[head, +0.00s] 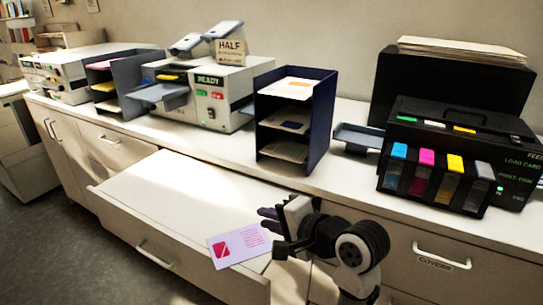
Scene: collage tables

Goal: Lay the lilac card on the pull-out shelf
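The lilac card (240,246) has a dark red and pink mark on its left part and small lines of print. It shows at the front right part of the white pull-out shelf (165,195), which stands out from the counter. My gripper (272,228) is just right of the card, with its fingers close to the card's right edge. I cannot tell whether the fingers hold the card, or whether the card lies on the shelf or is above it. My arm covers the shelf's right end.
The counter (225,148) above carries a dark blue tray rack (322,115), a white machine marked READY (205,105), and a black printer (455,150) with coloured cartridges. A closed drawer marked COVERS (480,275) is at the right. The shelf's middle and left are bare.

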